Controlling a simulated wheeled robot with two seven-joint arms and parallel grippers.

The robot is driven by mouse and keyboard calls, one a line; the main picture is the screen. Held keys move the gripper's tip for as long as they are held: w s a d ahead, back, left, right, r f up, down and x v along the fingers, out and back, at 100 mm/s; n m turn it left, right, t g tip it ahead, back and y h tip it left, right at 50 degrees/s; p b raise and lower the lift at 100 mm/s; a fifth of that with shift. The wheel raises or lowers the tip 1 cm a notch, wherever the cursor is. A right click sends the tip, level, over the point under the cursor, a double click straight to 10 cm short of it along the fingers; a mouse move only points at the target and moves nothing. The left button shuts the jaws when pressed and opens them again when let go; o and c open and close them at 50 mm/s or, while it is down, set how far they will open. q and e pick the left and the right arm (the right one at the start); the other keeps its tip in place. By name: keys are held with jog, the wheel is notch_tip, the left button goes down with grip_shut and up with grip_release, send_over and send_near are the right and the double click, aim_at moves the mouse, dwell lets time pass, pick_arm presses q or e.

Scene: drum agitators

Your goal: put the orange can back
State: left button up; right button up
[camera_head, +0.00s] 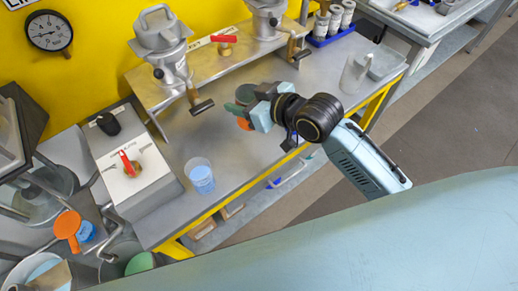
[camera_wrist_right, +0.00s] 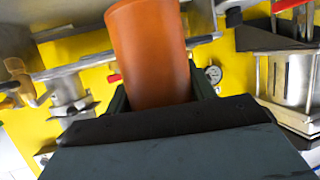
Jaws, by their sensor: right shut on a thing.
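The orange can (camera_wrist_right: 150,50) stands out large in the right wrist view, between the dark fingers of my right gripper (camera_wrist_right: 158,95). In the head view only a small part of the orange can (camera_head: 244,124) shows at the fingertips; the rest is hidden. My right gripper (camera_head: 242,108) is shut on it, over the steel bench. Whether the can touches the bench I cannot tell. My left gripper is not in view.
A clear cup with blue contents (camera_head: 200,178) stands near the bench's front edge (camera_head: 215,207). Metal dispensers (camera_head: 160,45) with black-handled levers stand behind. An orange-topped item (camera_head: 67,225) is at the left. Bench between cup and gripper is clear.

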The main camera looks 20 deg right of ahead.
jog(key=shift+n+g+y, duration=0.3)
jog(key=shift+n+y, duration=0.2)
jog(key=f, duration=0.1)
jog(key=d+f, duration=0.1)
jog(key=f, duration=0.1)
jog(key=d+f, duration=0.1)
jog(key=shift+w+f, duration=0.1)
jog(key=shift+f, duration=0.2)
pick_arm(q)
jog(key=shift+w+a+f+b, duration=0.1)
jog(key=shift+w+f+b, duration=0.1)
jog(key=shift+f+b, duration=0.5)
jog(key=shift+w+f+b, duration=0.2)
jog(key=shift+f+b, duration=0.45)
pick_arm(e)
jog(key=shift+f, duration=5)
jog(key=shift+f, duration=0.2)
jog(key=o, duration=1.1)
jog(key=shift+c, duration=0.2)
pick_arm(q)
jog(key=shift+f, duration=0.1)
pick_arm(e)
jog(key=shift+r, duration=0.1)
